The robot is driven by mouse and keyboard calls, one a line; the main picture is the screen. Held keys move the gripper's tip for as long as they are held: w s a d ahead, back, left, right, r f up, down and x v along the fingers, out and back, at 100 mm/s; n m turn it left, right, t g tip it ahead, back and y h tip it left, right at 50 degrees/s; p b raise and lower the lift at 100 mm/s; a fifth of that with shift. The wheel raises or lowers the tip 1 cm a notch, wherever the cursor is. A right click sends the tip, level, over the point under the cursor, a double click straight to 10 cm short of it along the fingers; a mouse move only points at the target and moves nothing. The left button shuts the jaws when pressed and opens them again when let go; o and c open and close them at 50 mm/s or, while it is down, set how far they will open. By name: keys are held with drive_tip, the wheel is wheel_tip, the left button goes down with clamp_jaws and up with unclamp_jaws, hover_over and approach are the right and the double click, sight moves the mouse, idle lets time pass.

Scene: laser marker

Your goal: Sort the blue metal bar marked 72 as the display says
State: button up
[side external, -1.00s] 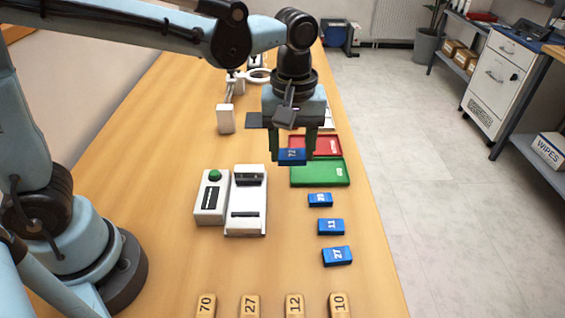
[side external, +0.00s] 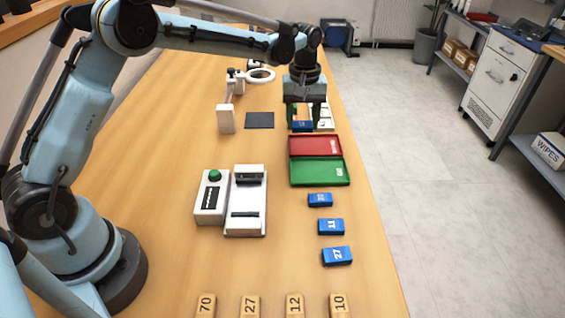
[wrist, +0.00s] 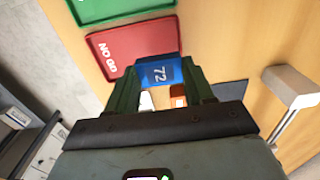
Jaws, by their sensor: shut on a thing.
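The blue metal bar marked 72 (wrist: 158,73) is between the two green fingers of my gripper (wrist: 160,85) in the wrist view. In the side view my gripper (side external: 304,122) is shut on the bar (side external: 302,127), beyond the red tray (side external: 315,147) and at the near left of a white divided tray (side external: 322,117). The red tray reads NO GO in the wrist view (wrist: 125,50). The green tray (side external: 318,172) lies in front of the red one. Both trays look empty. The display (side external: 212,199) beside the white device shows marks too small to read.
Several blue bars, one marked 27 (side external: 337,256), lie in a row in front of the green tray. The white device (side external: 246,205) with a green-button box (side external: 214,176) stands left. A dark mat (side external: 260,120) and a ring lamp (side external: 261,75) are at the back. Numbered wooden blocks line the front.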

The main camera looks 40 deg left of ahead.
sight(300, 146)
drive_tip(key=shift+f, duration=2.25)
drive_tip(key=shift+f, duration=0.65)
drive_tip(key=o, duration=1.2)
drive_tip(key=shift+o, duration=0.2)
drive_tip(key=shift+a, duration=0.1)
drive_tip(key=r, duration=1.3)
drive_tip(key=shift+w+d, duration=0.1)
drive_tip(key=shift+d, duration=0.15)
drive_tip(key=shift+r, duration=0.15)
